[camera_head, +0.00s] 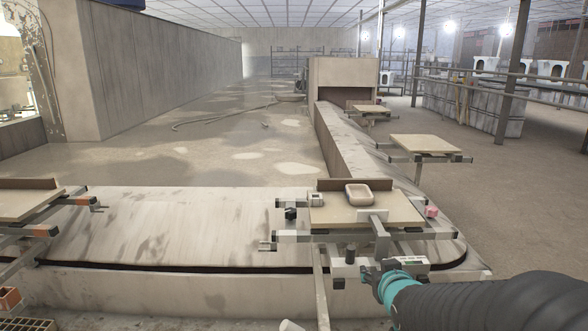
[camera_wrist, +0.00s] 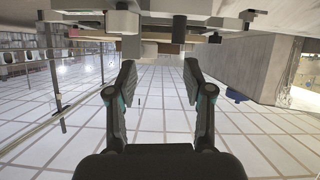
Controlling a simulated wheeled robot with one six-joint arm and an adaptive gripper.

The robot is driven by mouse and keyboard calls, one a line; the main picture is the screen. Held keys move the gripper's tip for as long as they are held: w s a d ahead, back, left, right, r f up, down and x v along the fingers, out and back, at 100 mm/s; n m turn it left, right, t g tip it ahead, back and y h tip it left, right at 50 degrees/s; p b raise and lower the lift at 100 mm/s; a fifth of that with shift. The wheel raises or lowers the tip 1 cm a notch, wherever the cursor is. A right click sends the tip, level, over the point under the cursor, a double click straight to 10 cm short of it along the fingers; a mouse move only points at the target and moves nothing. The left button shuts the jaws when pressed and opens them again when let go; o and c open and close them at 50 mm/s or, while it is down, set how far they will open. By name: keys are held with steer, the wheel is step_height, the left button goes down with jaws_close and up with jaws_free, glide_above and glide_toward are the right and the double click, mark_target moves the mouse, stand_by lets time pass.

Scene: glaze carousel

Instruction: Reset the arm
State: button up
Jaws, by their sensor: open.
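My gripper (camera_wrist: 160,64) shows in the wrist view with its two dark fingers spread apart and nothing between them. The wrist picture is upside down, with the ceiling grid behind the fingers. Grey blocks and plates hang across its top edge, beyond the fingertips. In the head view, my arm (camera_head: 490,303) comes in from the lower right, black with a teal band. It ends near the carousel's front right corner, just below a board.
The concrete carousel track (camera_head: 150,232) runs across the front. Open floor (camera_head: 240,140) lies behind it.

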steer(key=s+a+r+g+p, duration=0.1)
steer(key=s+r+g, duration=0.1)
steer(key=s, duration=1)
steer(key=s+a+r+m+g, duration=0.1)
steer(key=s+g, duration=0.4)
steer(key=s, duration=0.7)
steer(key=shift+s+a+r+p, duration=0.15)
steer(key=shift+a+r+p, duration=0.3)
steer(key=shift+a, duration=0.2)
